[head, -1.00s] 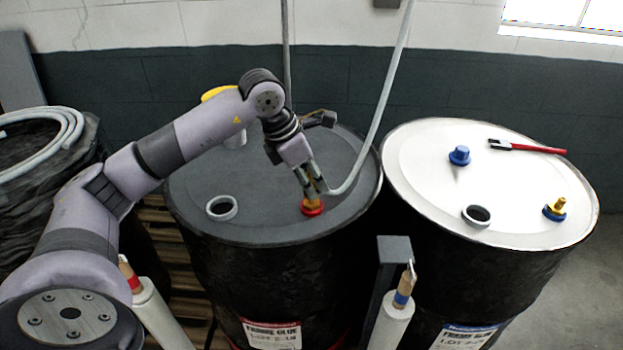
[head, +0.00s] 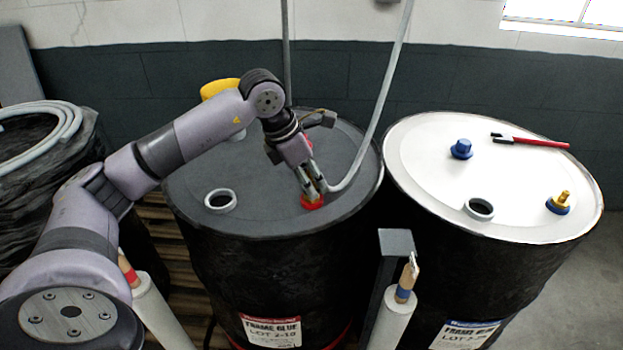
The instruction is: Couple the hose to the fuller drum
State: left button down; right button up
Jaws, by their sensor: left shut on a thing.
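The left drum (head: 270,222) has a dark lid with a red-collared fitting (head: 311,203) near its front right. The right drum (head: 430,185) has a white lid with a bare brass fitting (head: 560,200) on a blue collar. The grey hose (head: 372,140) hangs from above and bends in to my left gripper (head: 313,187). That gripper is shut on the hose end, right over the red collar; the brass there is mostly hidden. I cannot tell whether the hose is locked on. How full either drum is does not show. My right gripper is out of view.
The white lid holds a blue cap (head: 461,149), an open bung hole (head: 479,209) and a red-handled tool (head: 530,141). The dark lid has another open hole (head: 220,201) and a yellow-topped container (head: 219,90) behind it. A grey post (head: 394,243) stands between the drums in front.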

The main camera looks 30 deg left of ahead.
pick_arm(q)
jog(key=shift+f, duration=0.15)
jog(key=c, duration=1.2)
grip_release()
jog(key=v, duration=1.2)
jog(key=shift+w, duration=0.1)
